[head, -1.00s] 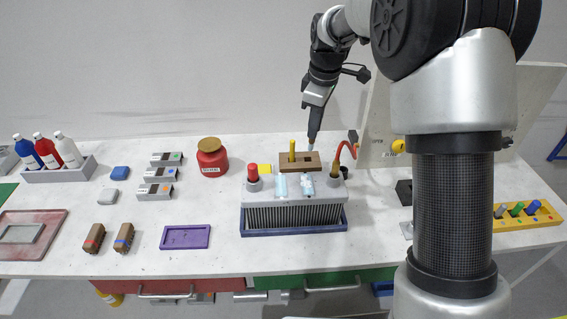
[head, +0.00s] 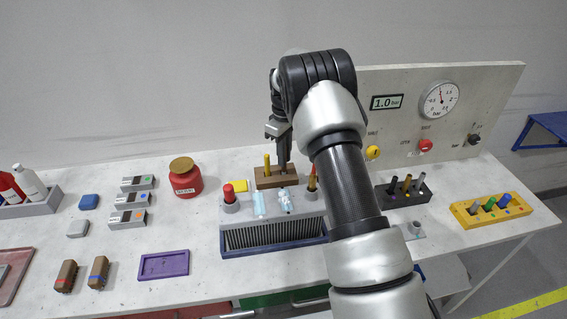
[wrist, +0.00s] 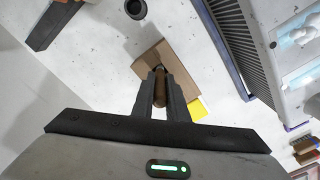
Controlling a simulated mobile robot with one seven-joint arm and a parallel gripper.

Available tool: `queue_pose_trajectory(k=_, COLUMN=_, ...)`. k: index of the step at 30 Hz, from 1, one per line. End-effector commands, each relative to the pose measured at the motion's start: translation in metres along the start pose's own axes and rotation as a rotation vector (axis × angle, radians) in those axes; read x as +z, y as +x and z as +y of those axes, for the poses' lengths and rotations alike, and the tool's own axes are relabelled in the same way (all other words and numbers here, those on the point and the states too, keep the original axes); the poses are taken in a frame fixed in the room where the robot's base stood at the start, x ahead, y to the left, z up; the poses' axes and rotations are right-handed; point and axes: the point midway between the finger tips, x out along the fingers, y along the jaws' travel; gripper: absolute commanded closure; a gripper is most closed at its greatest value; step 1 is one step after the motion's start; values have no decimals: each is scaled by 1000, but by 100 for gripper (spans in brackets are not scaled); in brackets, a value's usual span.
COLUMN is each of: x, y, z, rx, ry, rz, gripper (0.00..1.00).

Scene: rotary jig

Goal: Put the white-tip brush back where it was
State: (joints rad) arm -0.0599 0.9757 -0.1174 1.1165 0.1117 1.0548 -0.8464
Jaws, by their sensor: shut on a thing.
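My gripper (head: 284,158) is shut on a slim brown handle (wrist: 160,88), seen between the fingers in the wrist view; I take it to be the white-tip brush. Its tip is not clear in either current view. The fingers point down at the right part of a brown wooden block (head: 262,181), which also shows in the wrist view (wrist: 150,62). A yellow brush (head: 267,160) stands upright in the block's left part. I cannot tell whether the held brush is inside the block's hole or just above it.
A grey ribbed unit (head: 240,213) with a red-topped post (head: 229,192) stands in front of the block. A black holder (head: 387,199) and yellow rack (head: 463,215) are right. A gauge panel (head: 440,130) stands behind.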

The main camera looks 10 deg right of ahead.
Motion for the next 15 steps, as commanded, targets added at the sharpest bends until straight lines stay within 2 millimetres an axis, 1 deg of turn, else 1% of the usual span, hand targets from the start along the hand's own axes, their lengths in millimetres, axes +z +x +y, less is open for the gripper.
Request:
queue_pose_trajectory(k=3, x=1, y=18, z=-1, rx=-2, ry=-2, rz=-3, gripper=100)
queue_pose_trajectory(k=6, x=0, y=28, z=-1, rx=-1, ry=-2, rz=-2, gripper=100)
queue_pose_trajectory(k=15, x=0, y=32, z=0, rx=0, ry=-2, rz=0, gripper=100)
